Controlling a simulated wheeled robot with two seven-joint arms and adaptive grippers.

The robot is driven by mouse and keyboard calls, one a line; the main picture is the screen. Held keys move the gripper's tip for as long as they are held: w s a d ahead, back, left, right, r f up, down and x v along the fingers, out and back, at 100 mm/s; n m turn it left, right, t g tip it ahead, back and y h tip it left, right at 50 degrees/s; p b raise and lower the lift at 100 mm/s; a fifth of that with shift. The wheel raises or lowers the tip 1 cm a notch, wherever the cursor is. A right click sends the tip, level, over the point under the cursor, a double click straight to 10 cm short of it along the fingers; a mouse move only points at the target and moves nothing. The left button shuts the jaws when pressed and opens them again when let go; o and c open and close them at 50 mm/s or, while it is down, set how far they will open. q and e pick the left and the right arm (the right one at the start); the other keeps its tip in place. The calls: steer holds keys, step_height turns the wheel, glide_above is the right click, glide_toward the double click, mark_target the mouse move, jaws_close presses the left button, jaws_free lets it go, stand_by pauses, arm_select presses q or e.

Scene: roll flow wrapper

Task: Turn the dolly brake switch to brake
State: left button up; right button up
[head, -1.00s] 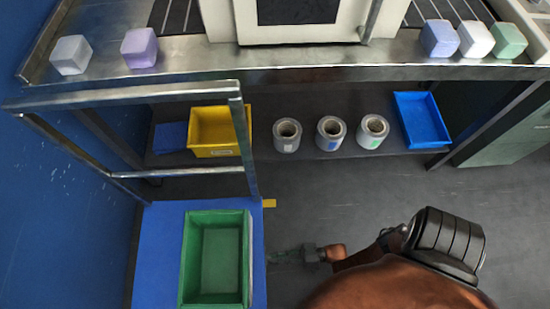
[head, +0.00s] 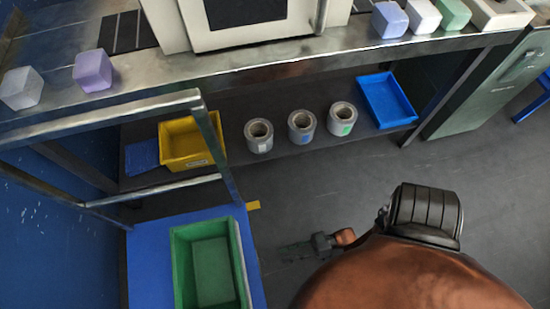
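The dolly has a blue platform (head: 148,262) and a grey metal handle frame (head: 100,118) at the lower left of the head view. A small yellow tab (head: 254,205) sticks out at the platform's right edge near the handle post; it may be the brake switch, but its setting is too small to read. My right gripper (head: 280,253) is dark and low against the floor, right of the platform and below the tab, apart from the tab. Its fingers blend into the floor, so I cannot tell whether it is open. My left gripper is not in view.
A green crate (head: 178,262) stands on the platform. The steel bench (head: 270,76) runs across the top. Its lower shelf holds a yellow bin (head: 190,143), several film rolls (head: 301,127) and a blue tray (head: 387,100). Dark floor (head: 330,190) is clear right of the dolly.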

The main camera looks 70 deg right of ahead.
steer(key=shift+v, duration=1.9)
